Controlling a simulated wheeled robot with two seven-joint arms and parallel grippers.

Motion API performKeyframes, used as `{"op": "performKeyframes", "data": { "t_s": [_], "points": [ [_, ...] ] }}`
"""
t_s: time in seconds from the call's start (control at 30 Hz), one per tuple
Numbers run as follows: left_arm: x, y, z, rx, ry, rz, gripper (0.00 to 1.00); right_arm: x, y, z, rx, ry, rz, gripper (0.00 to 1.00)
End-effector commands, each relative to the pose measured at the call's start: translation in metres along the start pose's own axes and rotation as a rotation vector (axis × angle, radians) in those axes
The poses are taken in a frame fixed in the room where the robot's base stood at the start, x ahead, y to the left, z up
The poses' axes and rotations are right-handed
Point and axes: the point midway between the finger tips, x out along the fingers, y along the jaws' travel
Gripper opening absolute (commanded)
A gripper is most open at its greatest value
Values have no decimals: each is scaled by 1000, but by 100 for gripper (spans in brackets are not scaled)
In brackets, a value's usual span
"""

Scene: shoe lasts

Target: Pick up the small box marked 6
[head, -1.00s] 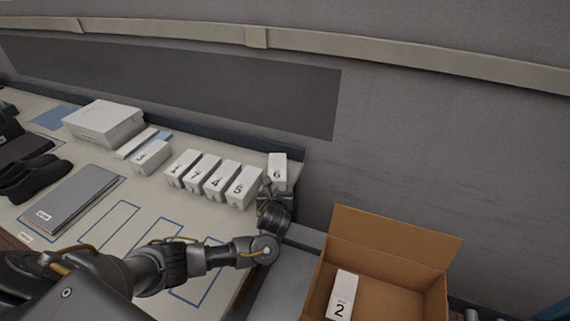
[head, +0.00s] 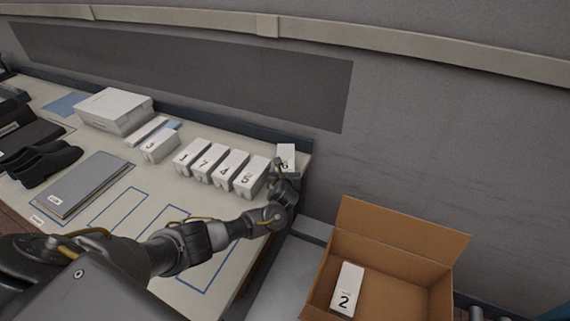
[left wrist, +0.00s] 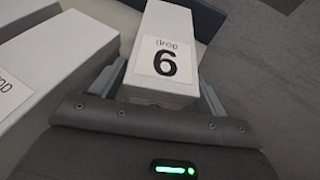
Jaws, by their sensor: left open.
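The small white box marked 6 (head: 286,153) stands at the right end of the table, by the back edge. In the left wrist view the box marked 6 (left wrist: 165,52) lies between the two fingers of my left gripper (left wrist: 160,92), its number facing the camera. The left gripper (head: 285,178) is open around the near end of the box, with a finger on each side. Whether the fingers touch it I cannot tell. The gripper hides the lower part of the box in the head view. My right gripper is not in view.
The box marked 5 (head: 252,174) stands close on the left, beside boxes marked 4 (head: 229,168), 7 and 1. Box 3 (head: 159,146) is farther left. An open carton (head: 400,236) holding the box marked 2 (head: 346,289) is at lower right.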

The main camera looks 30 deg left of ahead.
Motion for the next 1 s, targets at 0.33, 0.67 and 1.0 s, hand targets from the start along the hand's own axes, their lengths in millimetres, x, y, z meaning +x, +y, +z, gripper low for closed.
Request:
{"op": "performKeyframes", "data": {
  "t_s": [0.33,0.67,1.0],
  "points": [
    [25,0,0,-2,0,0,75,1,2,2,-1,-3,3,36],
    [24,0,0,-1,0,-1,52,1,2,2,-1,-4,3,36],
    [24,0,0,-1,-1,-1,32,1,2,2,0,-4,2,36]
  ]
}}
